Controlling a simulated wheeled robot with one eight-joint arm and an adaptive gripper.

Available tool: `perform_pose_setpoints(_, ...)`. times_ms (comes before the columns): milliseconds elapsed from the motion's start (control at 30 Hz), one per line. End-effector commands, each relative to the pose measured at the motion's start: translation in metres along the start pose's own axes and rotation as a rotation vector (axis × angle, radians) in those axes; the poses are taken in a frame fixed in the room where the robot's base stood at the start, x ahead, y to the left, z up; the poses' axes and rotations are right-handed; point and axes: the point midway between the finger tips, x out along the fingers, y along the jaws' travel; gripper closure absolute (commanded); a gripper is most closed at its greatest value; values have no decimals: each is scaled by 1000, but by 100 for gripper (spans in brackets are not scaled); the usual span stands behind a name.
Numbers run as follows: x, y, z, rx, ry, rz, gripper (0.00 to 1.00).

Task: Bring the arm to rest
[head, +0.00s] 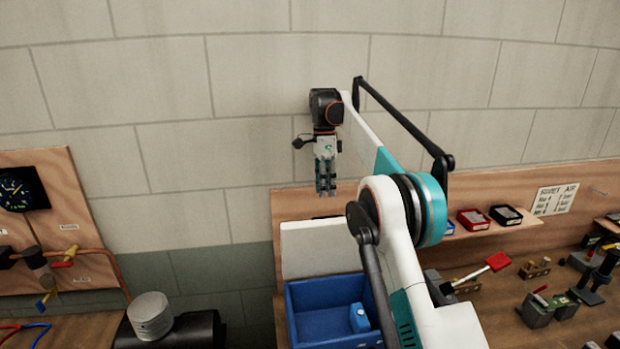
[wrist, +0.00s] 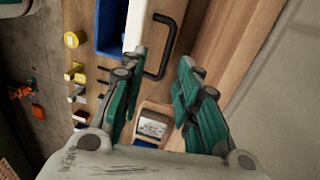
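My gripper (head: 326,190) hangs with its fingers pointing down at the end of my raised arm, in front of the wall and above the back of the bench. In the wrist view my gripper (wrist: 163,65) shows its two teal fingers apart, with nothing between them. My arm's white links cross the right half of the head view and hide part of the bench.
A blue bin (head: 315,305) holding a small blue item (head: 359,318) stands below my gripper. A wooden shelf (head: 480,236) with red and black trays runs at right. Clamps and tools crowd the right bench. A gauge panel (head: 50,220) stands at left. The air around my gripper looks clear.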

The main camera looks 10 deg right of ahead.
Motion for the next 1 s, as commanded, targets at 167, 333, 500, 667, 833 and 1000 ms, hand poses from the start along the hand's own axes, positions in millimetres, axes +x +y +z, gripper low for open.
perform_pose_setpoints(167, -5, 13, 0, -82, 2, -43, 70)
perform_pose_setpoints(333, -12, 39, -1, -220, 13, -114, 70)
perform_pose_setpoints(500, -12, 71, -1, -361, 34, -185, 70)
perform_pose_setpoints(667, -5, 107, -1, -493, 64, -251, 70)
perform_pose_setpoints(833, 11, 148, -1, -630, 106, -318, 70)
perform_pose_setpoints(1000, 37, 192, -1, -766, 158, -380, 70)
